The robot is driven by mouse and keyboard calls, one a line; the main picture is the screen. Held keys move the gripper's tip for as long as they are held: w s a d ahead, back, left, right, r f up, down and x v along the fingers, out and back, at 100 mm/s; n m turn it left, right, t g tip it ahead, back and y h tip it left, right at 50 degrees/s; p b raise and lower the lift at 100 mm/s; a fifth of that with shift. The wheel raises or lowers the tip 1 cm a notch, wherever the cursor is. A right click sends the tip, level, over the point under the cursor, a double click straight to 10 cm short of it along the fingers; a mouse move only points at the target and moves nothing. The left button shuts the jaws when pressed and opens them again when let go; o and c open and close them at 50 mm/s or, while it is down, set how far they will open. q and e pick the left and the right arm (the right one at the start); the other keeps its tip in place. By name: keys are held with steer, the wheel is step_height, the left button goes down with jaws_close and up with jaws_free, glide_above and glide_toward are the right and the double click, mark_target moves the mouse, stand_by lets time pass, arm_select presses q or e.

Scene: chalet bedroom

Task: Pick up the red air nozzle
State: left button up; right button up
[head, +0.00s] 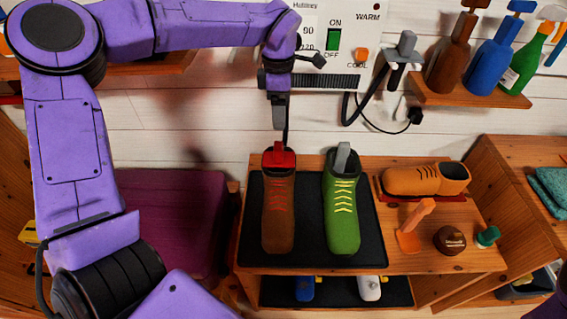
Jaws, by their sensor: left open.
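The red air nozzle (279,158) sits in the top opening of a brown boot (278,215) with red laces, which stands on a black mat (312,250). My left gripper (281,138) reaches down from above and is directly over the nozzle, close to it. It is open, though its fingers are seen nearly edge-on. Whether a finger touches the nozzle cannot be told. The nozzle's lower part is hidden inside the boot. My right gripper is not in view.
A green boot (342,215) with a grey nozzle (343,155) stands close on the right. An orange shoe (425,180), an orange brush (412,225) and a brown round tin (449,240) are further right. A wall panel (335,20) and a shelf of bottles (480,90) are behind.

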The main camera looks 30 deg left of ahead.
mark_target(279, 145)
arm_select(q)
step_height(279, 145, down, 3)
steer(key=shift+b, duration=0.95)
step_height(279, 145, down, 11)
steer(key=shift+s+a+f, duration=0.1)
steer(key=shift+s+a, duration=0.05)
steer(key=c, duration=1.1)
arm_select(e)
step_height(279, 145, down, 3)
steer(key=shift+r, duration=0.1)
